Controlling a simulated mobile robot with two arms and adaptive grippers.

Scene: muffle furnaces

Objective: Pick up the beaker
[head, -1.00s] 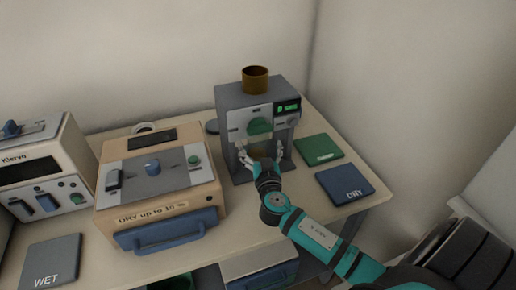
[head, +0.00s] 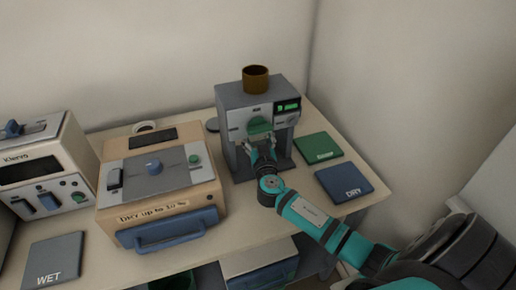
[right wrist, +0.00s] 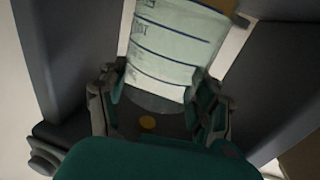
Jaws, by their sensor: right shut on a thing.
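The beaker (right wrist: 172,45) is clear glass with dark blue printed lines and shows large in the right wrist view, between the fingers. My right gripper (right wrist: 158,100) is shut on it. In the head view my right gripper (head: 260,146) reaches into the front opening of the grey machine (head: 235,130), and I cannot clearly make out the beaker there. My left gripper is not in view.
A brown cup (head: 255,79) stands on top of the grey machine. Right of it lie a green pad (head: 318,147) and a blue DRY pad (head: 344,184). A beige furnace (head: 160,190) stands left, with a WET pad (head: 55,262) further left.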

